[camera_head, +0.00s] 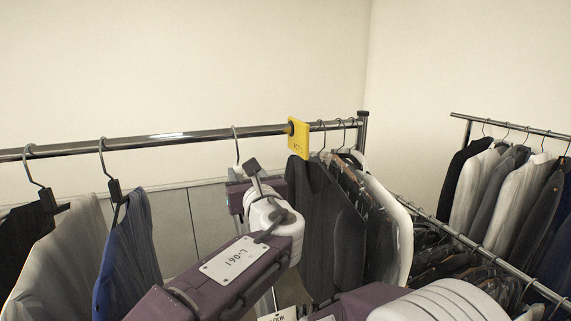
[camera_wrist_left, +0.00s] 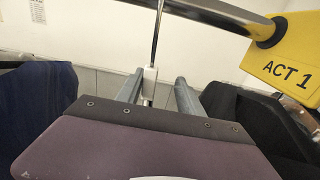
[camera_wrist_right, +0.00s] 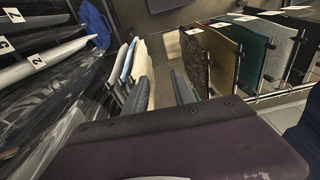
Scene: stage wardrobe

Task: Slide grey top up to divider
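The yellow ACT 1 divider (camera_head: 299,138) hangs on the chrome rail; it also shows in the left wrist view (camera_wrist_left: 288,62). Left of it, a hanger (camera_head: 236,146) hooks over the rail. My left gripper (camera_head: 252,168) is at that hanger's neck. In the left wrist view the hanger stem (camera_wrist_left: 157,45) passes between the parted fingers (camera_wrist_left: 158,92), with a gap on the right side. My arm hides most of the garment below, so its colour is unclear. A light grey garment (camera_head: 62,262) hangs farther left. My right gripper (camera_wrist_right: 160,92) is open and looks empty.
A blue garment (camera_head: 128,258) hangs left of my left gripper. Dark garments (camera_head: 325,215) hang close beyond the divider. A second rail (camera_head: 490,120) with several jackets stands at right. The rail between the blue garment's hanger and the gripped-at hanger is clear.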

